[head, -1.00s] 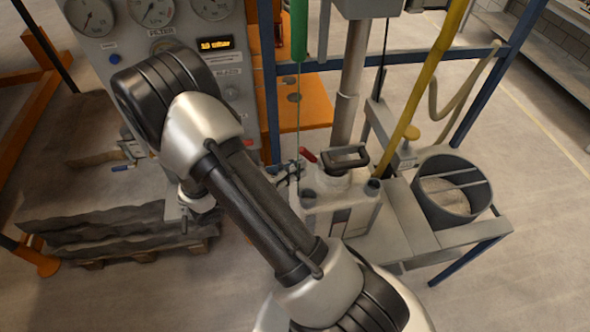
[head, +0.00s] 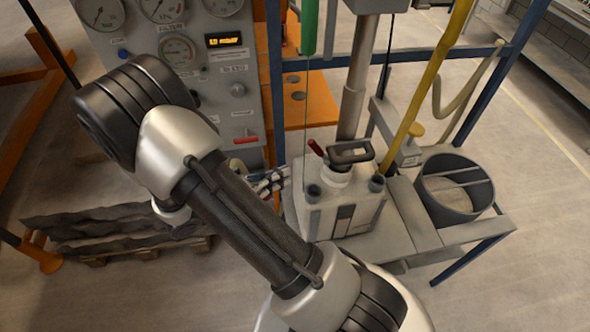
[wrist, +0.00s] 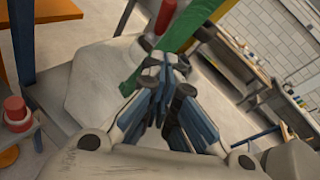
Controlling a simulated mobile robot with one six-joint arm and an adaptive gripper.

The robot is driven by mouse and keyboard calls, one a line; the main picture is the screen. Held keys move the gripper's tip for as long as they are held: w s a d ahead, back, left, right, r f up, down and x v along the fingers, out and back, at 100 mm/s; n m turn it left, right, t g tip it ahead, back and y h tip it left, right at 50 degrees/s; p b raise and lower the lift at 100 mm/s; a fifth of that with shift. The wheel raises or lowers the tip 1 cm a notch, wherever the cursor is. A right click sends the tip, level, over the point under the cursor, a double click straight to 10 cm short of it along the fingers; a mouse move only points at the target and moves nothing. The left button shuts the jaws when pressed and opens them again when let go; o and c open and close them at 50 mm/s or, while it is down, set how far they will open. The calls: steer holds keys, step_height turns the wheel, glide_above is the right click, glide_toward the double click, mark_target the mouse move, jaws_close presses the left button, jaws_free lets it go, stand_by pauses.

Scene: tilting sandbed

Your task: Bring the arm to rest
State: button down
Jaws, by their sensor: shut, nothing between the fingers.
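My gripper (head: 272,182) shows small in the head view, just left of the pale box-shaped unit with a black handle (head: 350,212). My own arm hides part of the space around it. In the wrist view my gripper (wrist: 164,68) has its blue and grey fingers drawn together at the tips, shut with nothing between them. A green cylinder (wrist: 165,50) lies behind the fingertips in that view. I cannot tell whether the fingers touch anything. My arm crosses the head view from the lower right to its bent joint at the upper left.
A gauge panel (head: 240,120) stands behind my arm. A blue frame post (head: 273,60), a hanging green cylinder (head: 309,28) and a yellow pole (head: 431,80) rise near the pale unit. A round bin (head: 455,207) stands right. Floor is open at far right.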

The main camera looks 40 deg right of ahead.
steer(key=v, duration=0.5)
steer(key=shift+d+r, duration=0.1)
steer(key=shift+r, duration=0.2)
steer(key=s+a+m+t+y+b, duration=0.3)
steer(key=s+a+m+y+b, duration=0.2)
steer(key=m, duration=0.5)
steer(key=s+a+r+m+t+y+b, duration=0.1)
steer(key=s+a+m+t+y+b, duration=0.3)
steer(key=s+a+m+y+b, duration=0.2)
steer(key=s+m+y+b, duration=0.2)
steer(key=m+y+b, duration=0.2)
steer(key=shift+r+b, duration=0.3)
steer(key=shift+b, duration=0.05)
steer(key=shift+d+m, duration=0.15)
steer(key=shift+m, duration=0.15)
